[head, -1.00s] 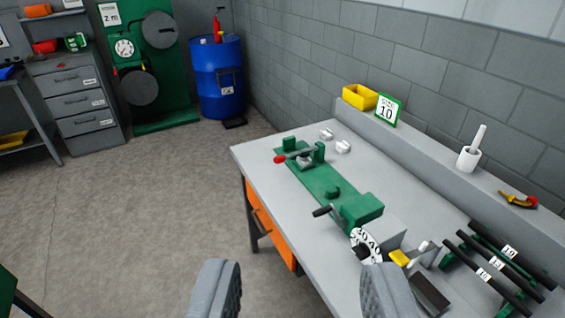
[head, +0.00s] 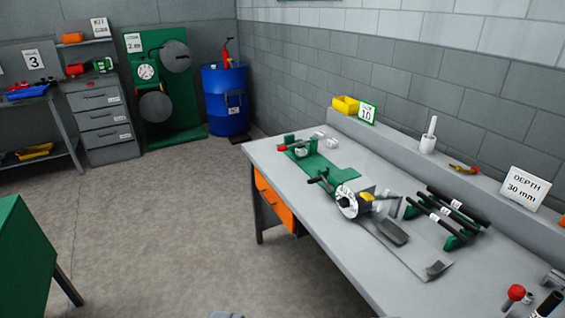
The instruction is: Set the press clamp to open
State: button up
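A green bench device (head: 318,164) lies along the grey workbench. At its far end is a clamp with a red-knobbed lever (head: 283,148) lying low across the green base. Its nearer end has a black-handled crank (head: 318,180) and a white numbered dial (head: 347,201). I cannot tell whether the lever is at open or shut, or for certain that this is the press clamp. Only a grey tip of my gripper (head: 227,315) shows at the bottom edge, well short of the bench and apart from it; its opening is hidden.
The workbench (head: 300,216) has an orange drawer front. Black rods (head: 440,215) lie in a green rack to the right. Another red knob (head: 516,292) stands at the lower right. A green cabinet (head: 25,260) is at lower left. The floor between is clear.

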aim_at(282, 147)
jog(key=u, duration=0.65)
jog(key=i, duration=1.75)
jog(key=z, duration=0.5)
jog(key=i, duration=0.45)
jog(key=z, duration=0.35)
